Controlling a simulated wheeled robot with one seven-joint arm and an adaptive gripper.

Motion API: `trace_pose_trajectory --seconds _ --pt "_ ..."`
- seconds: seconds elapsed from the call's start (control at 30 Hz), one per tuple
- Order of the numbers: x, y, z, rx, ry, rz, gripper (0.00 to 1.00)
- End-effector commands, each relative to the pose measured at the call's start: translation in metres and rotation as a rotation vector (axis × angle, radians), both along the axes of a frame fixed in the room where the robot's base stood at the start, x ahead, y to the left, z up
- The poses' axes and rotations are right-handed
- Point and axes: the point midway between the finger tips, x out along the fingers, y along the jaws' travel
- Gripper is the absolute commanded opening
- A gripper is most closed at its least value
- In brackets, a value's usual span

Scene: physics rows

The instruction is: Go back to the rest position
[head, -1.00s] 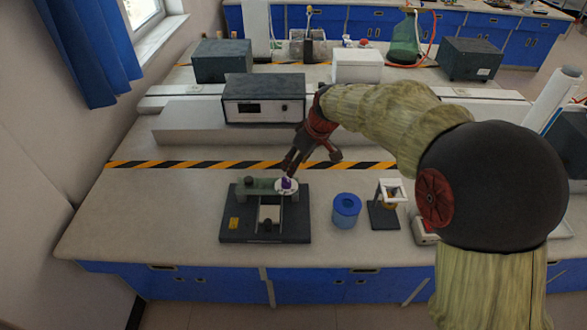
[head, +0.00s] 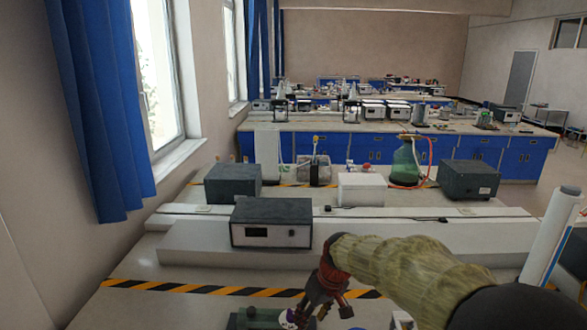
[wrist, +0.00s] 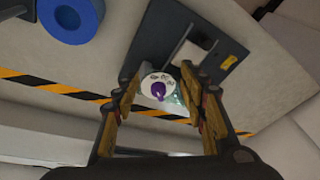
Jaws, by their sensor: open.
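My gripper (head: 322,308) is at the bottom of the head view, at the end of my arm. In the wrist view my gripper (wrist: 160,84) has its two fingers spread apart. A white round piece with a purple knob (wrist: 158,90) shows between the fingers in the image, with no finger clearly closed on it. It sits at a dark-based device (wrist: 168,38), whose green part (head: 262,318) is cut off by the lower edge of the head view. The gap between fingers and knob is hard to judge.
A blue round container (wrist: 68,18) stands beside the device. A grey instrument box (head: 271,222) and a long pale raised ledge (head: 200,245) lie behind the striped tape (head: 190,288). Further back are a dark box (head: 232,183), a white box (head: 361,189) and a green bottle (head: 404,163).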

Motion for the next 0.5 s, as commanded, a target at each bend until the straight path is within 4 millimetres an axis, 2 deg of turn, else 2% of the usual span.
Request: trace_pose_trajectory --seconds 0.27,0.5 --pt "-0.089 -0.042 0.029 -0.037 0.053 -0.199 0.43" --pt "-0.181 -0.087 0.065 -0.063 0.016 -0.372 0.43"
